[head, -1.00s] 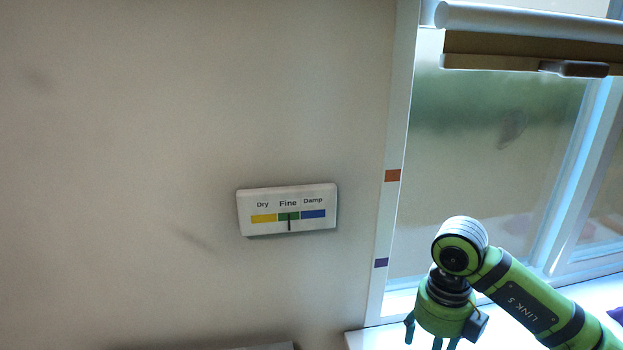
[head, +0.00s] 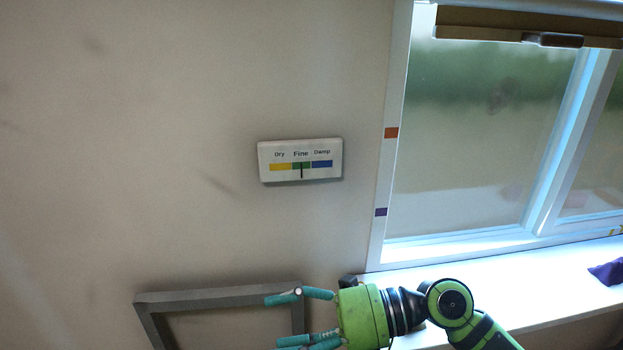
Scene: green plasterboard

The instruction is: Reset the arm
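My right gripper (head: 303,318) is at the bottom of the head view, on the green arm that comes in from the lower right. Its teal fingers point left and stand apart with nothing between them. The fingers overlap the right part of a grey frame on the wall in the picture. My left gripper is not in view.
A white humidity gauge (head: 300,160) on the wall has its needle at Fine. A window (head: 480,150) with a partly lowered blind (head: 470,25) is at right. The bright sill (head: 540,280) holds a purple cloth (head: 608,271). The grey frame (head: 215,296) is at lower left.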

